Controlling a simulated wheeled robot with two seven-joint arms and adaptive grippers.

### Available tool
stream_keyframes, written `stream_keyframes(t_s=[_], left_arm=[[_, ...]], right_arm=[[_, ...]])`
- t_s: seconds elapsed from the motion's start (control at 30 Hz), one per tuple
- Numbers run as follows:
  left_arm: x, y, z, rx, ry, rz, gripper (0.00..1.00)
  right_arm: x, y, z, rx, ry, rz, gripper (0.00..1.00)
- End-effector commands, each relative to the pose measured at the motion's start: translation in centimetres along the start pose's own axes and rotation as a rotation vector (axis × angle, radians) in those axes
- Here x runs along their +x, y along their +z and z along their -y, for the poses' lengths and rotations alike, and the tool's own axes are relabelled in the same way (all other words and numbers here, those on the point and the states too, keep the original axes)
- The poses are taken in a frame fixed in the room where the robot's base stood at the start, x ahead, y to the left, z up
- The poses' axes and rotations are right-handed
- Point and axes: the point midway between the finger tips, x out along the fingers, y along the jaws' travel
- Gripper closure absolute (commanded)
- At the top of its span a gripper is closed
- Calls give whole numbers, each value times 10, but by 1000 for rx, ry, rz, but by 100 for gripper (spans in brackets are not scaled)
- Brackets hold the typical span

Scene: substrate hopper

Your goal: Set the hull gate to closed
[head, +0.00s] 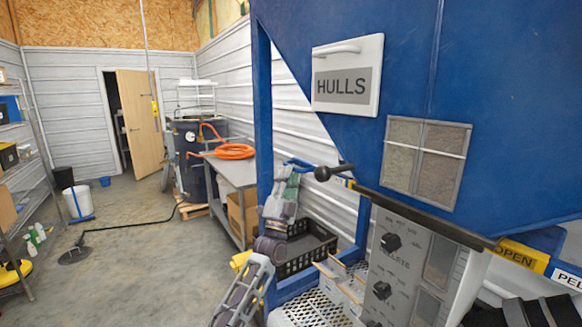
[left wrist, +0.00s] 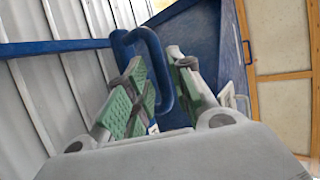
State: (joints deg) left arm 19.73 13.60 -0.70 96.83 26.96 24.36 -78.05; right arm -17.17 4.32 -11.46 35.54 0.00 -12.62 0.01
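The blue hopper (head: 400,60) fills the right of the head view, with a white HULLS sign (head: 345,85) on its wall. A blue loop handle (head: 298,162) stands out at the hopper's left edge; it also shows in the left wrist view (left wrist: 130,38). My left gripper (head: 292,172) is at this handle. In the left wrist view its green-padded fingers (left wrist: 160,75) lie on either side of one leg of the loop, seemingly closed on it. How far the gate itself stands open is hidden. My right gripper is not in view.
A dark bar with a black knob (head: 322,173) and a control panel (head: 405,250) are right of my left gripper. A yellow OPEN label (head: 518,257) sits further right. A black crate (head: 305,250) lies below. Floor at left is mostly clear.

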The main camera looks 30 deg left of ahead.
Motion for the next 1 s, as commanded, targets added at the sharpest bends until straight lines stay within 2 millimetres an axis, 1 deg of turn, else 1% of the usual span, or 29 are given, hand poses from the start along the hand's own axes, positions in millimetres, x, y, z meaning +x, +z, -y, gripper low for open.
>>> stream_keyframes(t_s=[0.03,0.1,0.3,0.5,0.77,0.93,0.97,1.0], left_arm=[[7,-1,1,0,-1,-1,77],[13,0,1,0,0,-1,77],[26,0,0,0,0,0,77],[31,0,0,1,0,0,77],[31,0,0,0,0,0,77],[31,0,0,0,0,0,98],[31,0,0,0,0,0,100],[31,0,0,0,0,0,100]], right_arm=[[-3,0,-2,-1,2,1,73],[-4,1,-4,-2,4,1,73],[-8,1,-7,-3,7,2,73],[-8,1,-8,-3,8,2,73],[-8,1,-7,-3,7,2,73],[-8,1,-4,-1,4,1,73],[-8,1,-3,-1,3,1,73],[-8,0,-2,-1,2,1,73]])
